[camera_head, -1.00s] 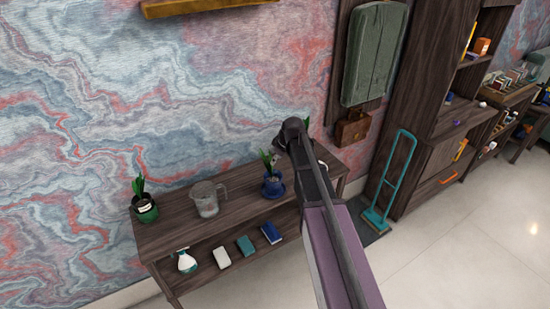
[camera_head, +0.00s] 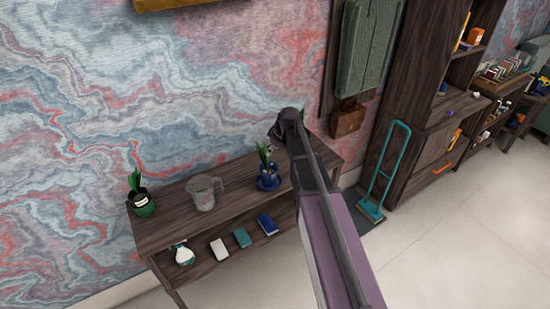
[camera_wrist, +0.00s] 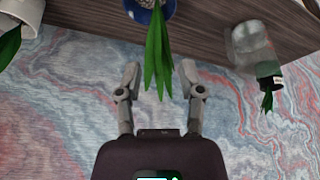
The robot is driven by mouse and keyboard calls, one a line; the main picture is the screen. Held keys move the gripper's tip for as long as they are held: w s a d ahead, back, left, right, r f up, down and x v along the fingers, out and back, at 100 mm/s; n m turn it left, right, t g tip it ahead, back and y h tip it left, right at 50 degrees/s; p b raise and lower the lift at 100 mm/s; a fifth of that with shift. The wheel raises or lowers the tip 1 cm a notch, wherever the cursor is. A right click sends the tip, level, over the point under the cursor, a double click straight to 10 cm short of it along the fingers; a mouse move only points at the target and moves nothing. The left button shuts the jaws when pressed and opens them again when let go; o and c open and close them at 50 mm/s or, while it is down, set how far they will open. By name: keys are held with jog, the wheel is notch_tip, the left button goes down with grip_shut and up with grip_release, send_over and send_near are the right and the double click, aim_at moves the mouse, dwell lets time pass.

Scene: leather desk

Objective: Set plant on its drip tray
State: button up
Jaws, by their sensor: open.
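A plant in a blue pot (camera_head: 268,181) stands on the shelf table, with a blue saucer-like rim at its base. In the wrist view its blue pot (camera_wrist: 150,10) is at the top, and its long green leaves (camera_wrist: 158,50) hang between my fingers without being gripped. My gripper (camera_wrist: 160,75) is open and empty. In the head view my arm hides most of a third plant behind it. A white pot (camera_wrist: 22,12) with green leaves shows at the wrist view's top left. I cannot tell which plant the task means.
A clear jug (camera_head: 204,192) stands between the green and blue pots. The lower shelf holds a spray bottle (camera_head: 184,254), a white block (camera_head: 219,249), a teal block (camera_head: 242,238) and a blue one (camera_head: 267,224). A patterned wall is close behind the table (camera_head: 165,232).

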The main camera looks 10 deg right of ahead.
jog(key=s+a+m+g+h, duration=0.1)
jog(key=s+m, duration=0.3)
jog(key=s, duration=0.8)
jog(key=s+a+f+m+g+h, duration=0.1)
jog(key=s+m, duration=0.3)
jog(key=s, duration=0.9)
jog(key=shift+a+f+g+h, duration=0.25)
jog(key=shift+g+h, duration=0.05)
jog(key=shift+g, duration=0.6)
jog(key=w+d+m+t+b, duration=0.1)
jog(key=w, duration=0.7)
jog(key=w+d+m+t, duration=0.1)
jog(key=w+d+t, duration=0.1)
jog(key=w, duration=0.5)
jog(key=w+d+f+m+t+b, duration=0.1)
jog(key=w+d, duration=0.1)
jog(key=w, duration=0.6)
jog(key=shift+w+t+b, duration=0.3)
jog(key=shift+b+x, duration=3.95)
jog(key=shift+x, duration=0.35)
jog(key=shift+f, duration=0.1)
